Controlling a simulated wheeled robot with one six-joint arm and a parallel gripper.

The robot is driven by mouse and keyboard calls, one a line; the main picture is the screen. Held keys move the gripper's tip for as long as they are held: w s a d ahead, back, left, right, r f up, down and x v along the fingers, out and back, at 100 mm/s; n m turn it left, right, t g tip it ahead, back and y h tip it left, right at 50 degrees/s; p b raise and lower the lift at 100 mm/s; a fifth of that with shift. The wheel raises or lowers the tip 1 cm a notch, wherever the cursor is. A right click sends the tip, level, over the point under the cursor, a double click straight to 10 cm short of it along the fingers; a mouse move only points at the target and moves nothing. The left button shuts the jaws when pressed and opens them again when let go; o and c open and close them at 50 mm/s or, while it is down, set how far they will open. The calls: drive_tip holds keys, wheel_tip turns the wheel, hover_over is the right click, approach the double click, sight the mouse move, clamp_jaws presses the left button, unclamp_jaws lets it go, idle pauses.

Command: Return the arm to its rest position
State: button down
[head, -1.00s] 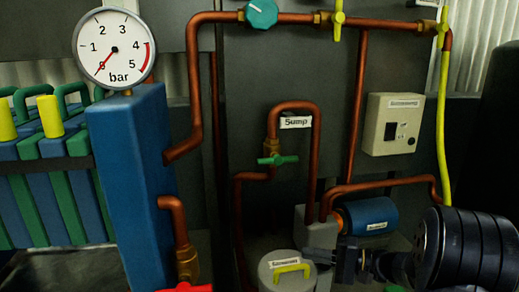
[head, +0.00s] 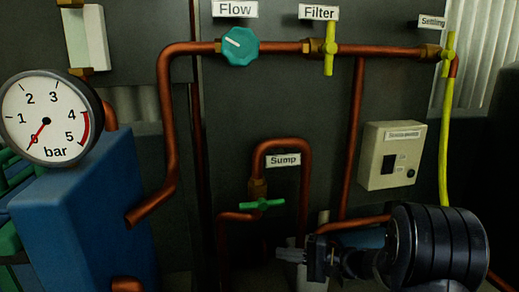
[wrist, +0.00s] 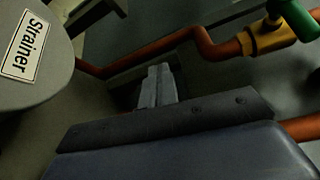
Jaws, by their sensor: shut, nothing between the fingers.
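My gripper (head: 292,256) is at the lower middle of the head view, at the end of my dark arm, pointing left. Its fingers are together with nothing between them. In the head view it is in front of the pipework, below the green Sump valve (head: 262,204). In the wrist view the closed fingers (wrist: 157,88) point away from the camera. The grey lid labelled Strainer (wrist: 30,55) is at the upper left there. A brass valve with a green handle (wrist: 268,35) is at the upper right.
A pressure gauge (head: 48,118) reading near 0 tops a blue block (head: 85,220) at left. Copper pipes (head: 170,130) carry the teal Flow knob (head: 240,46) and yellow Filter valve (head: 330,48). A switch box (head: 390,155) and yellow hose (head: 445,130) are at right.

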drive_tip(key=shift+w+a+f+m+g+h+p, duration=0.1)
drive_tip(key=shift+w+f+m+g+h+p, duration=0.2)
drive_tip(key=shift+w+p, duration=0.4)
drive_tip(key=shift+w+a+r+m+g+h+p, duration=0.15)
drive_tip(key=shift+w+m+p, duration=0.3)
drive_tip(key=shift+p, duration=0.4)
drive_tip(key=shift+w+a+f+m+g+h+p, duration=0.15)
drive_tip(key=shift+w+f+m+p, duration=0.15)
drive_tip(key=shift+w+p, duration=0.35)
drive_tip(key=shift+s, duration=0.15)
drive_tip(key=shift+s, duration=0.1)
